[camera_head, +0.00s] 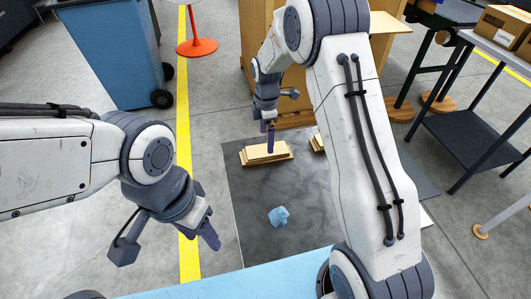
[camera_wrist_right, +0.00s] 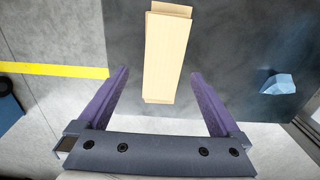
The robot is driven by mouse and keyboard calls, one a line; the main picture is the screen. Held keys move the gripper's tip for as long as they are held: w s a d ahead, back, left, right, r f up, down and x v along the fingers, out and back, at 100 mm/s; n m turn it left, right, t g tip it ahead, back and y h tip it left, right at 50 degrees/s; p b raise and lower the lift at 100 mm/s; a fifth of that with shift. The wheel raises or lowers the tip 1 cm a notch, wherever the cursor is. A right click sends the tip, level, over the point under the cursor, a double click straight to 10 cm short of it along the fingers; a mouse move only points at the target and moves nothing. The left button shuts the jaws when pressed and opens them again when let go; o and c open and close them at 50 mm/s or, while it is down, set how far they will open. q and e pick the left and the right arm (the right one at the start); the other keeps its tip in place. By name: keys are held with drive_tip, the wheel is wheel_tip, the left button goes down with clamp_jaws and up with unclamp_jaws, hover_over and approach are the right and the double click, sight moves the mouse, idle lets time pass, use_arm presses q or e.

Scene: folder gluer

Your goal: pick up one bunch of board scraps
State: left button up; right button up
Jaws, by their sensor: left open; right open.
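A bunch of pale, flat board scraps (camera_head: 265,154) lies stacked on the dark mat (camera_head: 240,200). It also shows in the right wrist view (camera_wrist_right: 168,55), its near end between the fingers in the picture. A second bunch (camera_head: 318,142) lies to its right, partly hidden behind my right arm. My right gripper (camera_head: 270,132) is open and empty, pointing down above the first bunch; its two purple fingers (camera_wrist_right: 159,75) show apart in the wrist view. My left gripper (camera_head: 208,230) is open and empty over the floor, left of the mat.
A crumpled light-blue piece (camera_head: 279,216) lies on the mat, also in the right wrist view (camera_wrist_right: 279,84). A blue wheeled bin (camera_head: 112,55) stands at the upper left. A grey shelf cart (camera_head: 470,138) with a cardboard box (camera_head: 503,26) stands right. A yellow line (camera_head: 183,110) runs along the floor.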

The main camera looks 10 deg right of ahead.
sight(266, 150)
drive_tip(key=f, duration=0.5)
drive_tip(key=shift+s+a+p, duration=0.2)
drive_tip(key=shift+s+p, duration=0.15)
drive_tip(key=shift+p, duration=0.05)
drive_tip(key=shift+f, duration=0.4)
drive_tip(key=c, duration=1.3)
drive_tip(key=shift+o, duration=0.2)
drive_tip(key=shift+r, duration=0.1)
